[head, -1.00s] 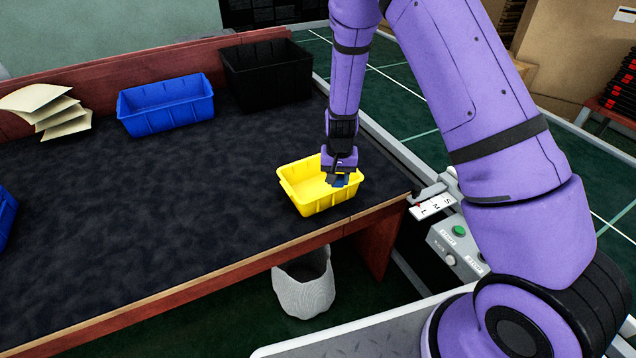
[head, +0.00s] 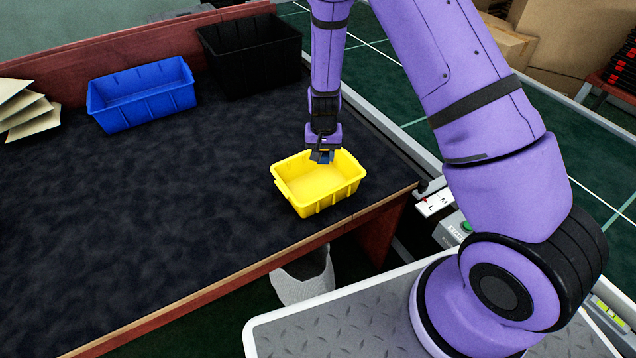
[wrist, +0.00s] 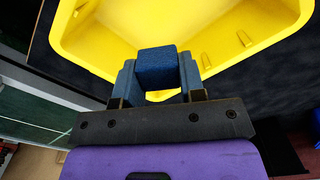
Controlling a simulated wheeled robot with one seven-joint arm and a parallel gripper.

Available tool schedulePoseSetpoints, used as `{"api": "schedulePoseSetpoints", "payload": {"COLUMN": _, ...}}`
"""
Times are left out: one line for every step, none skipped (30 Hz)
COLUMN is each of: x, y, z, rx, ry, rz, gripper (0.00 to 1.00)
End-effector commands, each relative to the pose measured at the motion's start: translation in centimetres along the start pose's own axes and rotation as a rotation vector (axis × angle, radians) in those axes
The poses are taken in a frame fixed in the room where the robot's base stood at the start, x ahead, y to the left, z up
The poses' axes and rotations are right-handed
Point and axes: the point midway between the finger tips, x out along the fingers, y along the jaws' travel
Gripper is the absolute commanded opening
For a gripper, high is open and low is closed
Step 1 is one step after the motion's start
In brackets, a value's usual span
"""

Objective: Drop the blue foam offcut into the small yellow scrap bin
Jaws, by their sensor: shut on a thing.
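The small yellow scrap bin (head: 318,186) stands on the dark tabletop near its right front corner and looks empty inside. My gripper (head: 321,157) is at the bin's far edge in the head view. In the wrist view my gripper (wrist: 157,80) is shut on the blue foam offcut (wrist: 157,68), a dark blue block between the two fingers. The offcut shows over the bin's near rim and interior in the wrist view, where the yellow bin (wrist: 200,30) fills the top. I cannot tell the exact height of the offcut above the bin.
A blue bin (head: 143,100) and a black bin (head: 250,60) stand at the back of the table (head: 160,200). Cream sheets (head: 25,115) lie at the left. A pale waste basket (head: 303,283) is on the floor below the table edge. The tabletop left of the yellow bin is clear.

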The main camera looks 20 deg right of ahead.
Motion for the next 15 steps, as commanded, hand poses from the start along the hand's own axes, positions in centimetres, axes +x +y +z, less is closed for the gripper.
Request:
{"api": "schedulePoseSetpoints", "payload": {"x": 0.7, "y": 0.0, "z": 0.1, "rx": 0.000, "ry": -0.003, "rz": 0.001, "gripper": 0.15}}
{"api": "schedulePoseSetpoints", "payload": {"x": 0.9, "y": 0.0, "z": 0.1, "rx": -0.001, "ry": -0.003, "rz": 0.001, "gripper": 0.15}}
{"api": "schedulePoseSetpoints", "payload": {"x": 1.3, "y": 0.0, "z": 0.0, "rx": -0.001, "ry": -0.002, "rz": 0.000, "gripper": 0.15}}
{"api": "schedulePoseSetpoints", "payload": {"x": 1.6, "y": 0.0, "z": 0.0, "rx": -0.002, "ry": -0.002, "rz": 0.000, "gripper": 0.15}}
{"api": "schedulePoseSetpoints", "payload": {"x": 1.9, "y": 0.0, "z": 0.0, "rx": -0.002, "ry": -0.001, "rz": 0.000, "gripper": 0.15}}
{"api": "schedulePoseSetpoints", "payload": {"x": 2.2, "y": 0.0, "z": 0.0, "rx": -0.002, "ry": -0.001, "rz": 0.001, "gripper": 0.15}}
{"api": "schedulePoseSetpoints", "payload": {"x": 2.4, "y": 0.0, "z": 0.0, "rx": -0.002, "ry": -0.001, "rz": 0.001, "gripper": 0.15}}
{"api": "schedulePoseSetpoints", "payload": {"x": 2.5, "y": 0.0, "z": 0.0, "rx": -0.002, "ry": -0.001, "rz": 0.000, "gripper": 0.15}}
{"api": "schedulePoseSetpoints", "payload": {"x": 2.7, "y": 0.0, "z": 0.0, "rx": -0.002, "ry": -0.001, "rz": 0.000, "gripper": 0.15}}
{"api": "schedulePoseSetpoints", "payload": {"x": 2.8, "y": 0.0, "z": 0.0, "rx": -0.002, "ry": -0.001, "rz": 0.000, "gripper": 0.15}}
{"api": "schedulePoseSetpoints", "payload": {"x": 2.9, "y": 0.0, "z": 0.0, "rx": -0.002, "ry": -0.001, "rz": 0.000, "gripper": 0.15}}
{"api": "schedulePoseSetpoints", "payload": {"x": 3.0, "y": 0.0, "z": 0.0, "rx": -0.002, "ry": -0.001, "rz": 0.000, "gripper": 0.15}}
{"api": "schedulePoseSetpoints", "payload": {"x": 3.1, "y": 0.0, "z": 0.0, "rx": -0.002, "ry": -0.001, "rz": 0.000, "gripper": 0.15}}
{"api": "schedulePoseSetpoints", "payload": {"x": 3.1, "y": 0.0, "z": 0.0, "rx": -0.001, "ry": -0.001, "rz": 0.000, "gripper": 0.15}}
{"api": "schedulePoseSetpoints", "payload": {"x": 3.1, "y": 0.0, "z": 0.0, "rx": -0.002, "ry": -0.001, "rz": 0.000, "gripper": 0.15}}
